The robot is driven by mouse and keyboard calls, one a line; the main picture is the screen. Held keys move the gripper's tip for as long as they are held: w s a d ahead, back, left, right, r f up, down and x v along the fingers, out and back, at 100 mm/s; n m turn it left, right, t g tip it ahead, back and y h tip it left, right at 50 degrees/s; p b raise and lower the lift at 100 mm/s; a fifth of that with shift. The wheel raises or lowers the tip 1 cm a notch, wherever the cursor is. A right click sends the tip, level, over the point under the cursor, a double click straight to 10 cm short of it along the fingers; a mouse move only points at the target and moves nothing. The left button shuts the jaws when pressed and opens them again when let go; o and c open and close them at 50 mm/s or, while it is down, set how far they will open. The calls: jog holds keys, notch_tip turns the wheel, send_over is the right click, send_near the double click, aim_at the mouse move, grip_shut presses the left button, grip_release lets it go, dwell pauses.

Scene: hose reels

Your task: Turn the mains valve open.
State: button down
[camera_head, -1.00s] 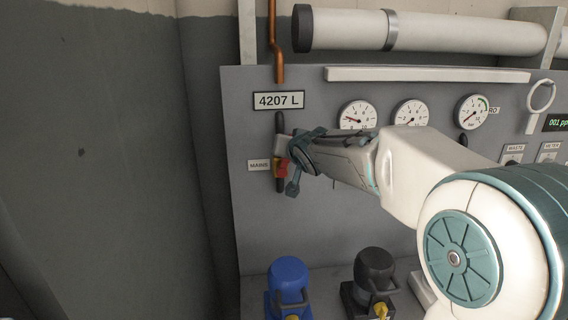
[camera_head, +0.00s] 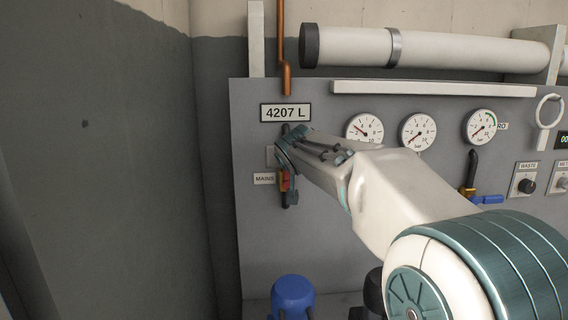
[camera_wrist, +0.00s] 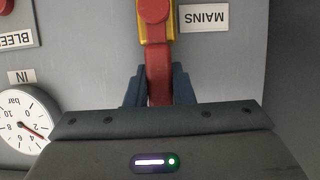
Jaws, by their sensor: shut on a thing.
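The mains valve (camera_head: 285,183) is on the grey panel, right of its MAINS label (camera_head: 264,179), on a dark vertical pipe. In the wrist view its red lever (camera_wrist: 158,66) runs from the round pivot over the yellow part into my gripper (camera_wrist: 159,90). The blue-grey fingers are shut on the lever, one on each side. In the head view my gripper (camera_head: 286,160) is just above the yellow and red part. My own wrist hides most of the lever there, and in the wrist view my gripper body hides its end.
Three gauges stand right of the valve, the nearest (camera_head: 364,129) close to my wrist. A 4207 L sign (camera_head: 285,112) is above. A yellow-and-blue valve (camera_head: 485,199) is further right. A blue pump (camera_head: 293,296) stands below. The panel under the valve is clear.

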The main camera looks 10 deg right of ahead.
jog(key=c, duration=1.2)
grip_release()
jog(key=shift+c, duration=0.2)
jog(key=b+v, duration=0.1)
jog(key=v, duration=1.3)
jog(key=shift+w+a, duration=0.1)
jog(key=s+d+f+g+p, duration=0.1)
jog(key=s+d+f+g, duration=0.1)
jog(key=s+f, duration=0.6)
jog(key=s+d+f+g+p, duration=0.1)
jog(key=s+d+f+g, duration=0.1)
jog(key=s+f+g, duration=0.3)
jog(key=s+d+f+g+p, duration=0.1)
jog(key=s+d+f+g, duration=0.2)
jog(key=s+f, duration=0.8)
notch_tip(320, 180, down, 4)
jog(key=shift+s+g+p, duration=0.3)
jog(key=shift+g, duration=0.1)
